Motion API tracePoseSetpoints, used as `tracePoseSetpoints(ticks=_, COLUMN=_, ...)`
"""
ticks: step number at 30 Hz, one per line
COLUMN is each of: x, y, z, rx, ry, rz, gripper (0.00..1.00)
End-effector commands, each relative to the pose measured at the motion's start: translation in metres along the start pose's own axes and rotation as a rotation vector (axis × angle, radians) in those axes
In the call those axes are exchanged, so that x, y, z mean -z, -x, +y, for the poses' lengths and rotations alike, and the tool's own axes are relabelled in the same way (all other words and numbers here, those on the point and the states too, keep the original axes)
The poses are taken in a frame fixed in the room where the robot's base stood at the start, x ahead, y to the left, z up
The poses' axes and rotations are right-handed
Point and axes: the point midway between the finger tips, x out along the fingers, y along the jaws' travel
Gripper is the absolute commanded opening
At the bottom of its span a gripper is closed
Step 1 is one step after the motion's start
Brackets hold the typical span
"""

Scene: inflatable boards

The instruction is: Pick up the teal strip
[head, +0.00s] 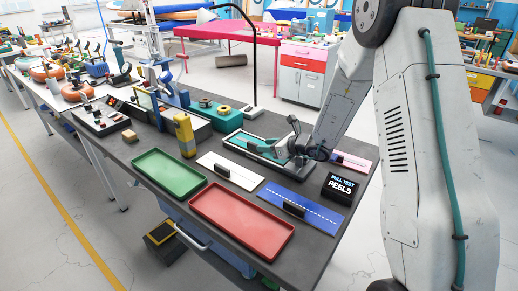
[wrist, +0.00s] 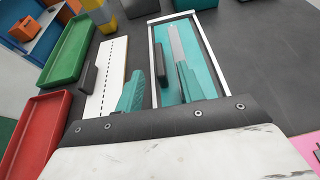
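The teal strip (head: 243,139) lies flat in a shallow tray with a pale rim (head: 226,146), on the dark bench. It also shows in the wrist view (wrist: 207,50). My gripper (head: 277,148) is low over the tray's near right part. In the wrist view its two teal fingers (wrist: 158,80) are apart. A dark upright tab (wrist: 160,63) shows between them, and I see no finger contact with it. A narrow grey piece (wrist: 175,44) lies over the teal beside the right finger. The near end of the strip is hidden by my gripper.
A white board (head: 230,170) and a blue board (head: 305,206), each with a black tab, lie nearby. Green (head: 168,172) and red (head: 241,220) trays are at the front left. A yellow object (head: 184,135) stands behind. A black "PEELS" sign (head: 340,188) is at the right.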

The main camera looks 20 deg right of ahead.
Motion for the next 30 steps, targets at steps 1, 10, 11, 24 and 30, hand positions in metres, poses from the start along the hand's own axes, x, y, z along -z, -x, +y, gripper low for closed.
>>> tracePoseSetpoints(ticks=1, x=0.0, y=-0.005, z=0.0, rx=-0.001, ry=0.0, rz=0.0, gripper=0.38)
tracePoseSetpoints(ticks=10, x=0.0, y=-0.049, z=0.001, rx=-0.003, ry=0.002, rz=0.0, gripper=0.38)
tracePoseSetpoints(ticks=11, x=0.0, y=-0.053, z=0.001, rx=-0.002, ry=0.002, rz=0.0, gripper=0.38)
tracePoseSetpoints(ticks=24, x=-0.001, y=-0.063, z=0.001, rx=-0.001, ry=0.002, rz=-0.001, gripper=0.16)
tracePoseSetpoints(ticks=30, x=-0.001, y=-0.063, z=0.0, rx=-0.001, ry=0.002, rz=-0.001, gripper=0.0)
